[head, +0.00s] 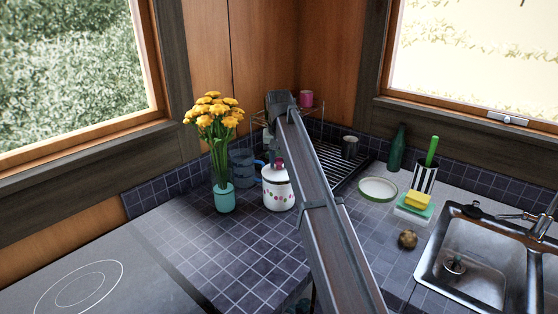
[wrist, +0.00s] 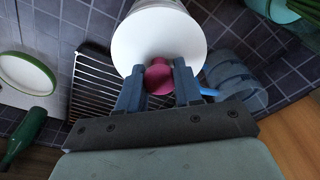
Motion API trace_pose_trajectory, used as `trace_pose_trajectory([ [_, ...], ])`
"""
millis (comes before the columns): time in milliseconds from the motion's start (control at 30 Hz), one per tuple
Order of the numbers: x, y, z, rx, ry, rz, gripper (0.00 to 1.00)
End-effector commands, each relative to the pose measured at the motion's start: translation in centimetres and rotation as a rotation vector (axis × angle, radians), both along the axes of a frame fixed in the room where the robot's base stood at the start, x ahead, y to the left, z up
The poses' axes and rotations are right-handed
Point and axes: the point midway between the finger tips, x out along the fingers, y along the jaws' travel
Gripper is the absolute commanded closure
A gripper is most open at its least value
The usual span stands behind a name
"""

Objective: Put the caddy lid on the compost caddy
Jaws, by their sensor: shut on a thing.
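The compost caddy (head: 278,192) is white with coloured dots and stands on the tiled counter left of my arm. The caddy lid (wrist: 158,35) is a white disc with a pink knob (wrist: 159,77). In the wrist view my gripper (wrist: 160,82) is shut on the knob, one finger on each side. In the head view my gripper (head: 278,156) is directly above the caddy, with the lid at its top. The lid hides the caddy's rim, so I cannot tell whether it is seated or just above.
A green-rimmed plate (head: 378,189) and the sink (head: 480,262) are right.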

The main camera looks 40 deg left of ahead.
Motion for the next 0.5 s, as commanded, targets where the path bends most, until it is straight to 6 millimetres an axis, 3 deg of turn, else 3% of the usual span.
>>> trace_pose_trajectory([
  [500, -0.02, -0.01, -0.82, 0.0, 0.0, 0.0, 0.96],
])
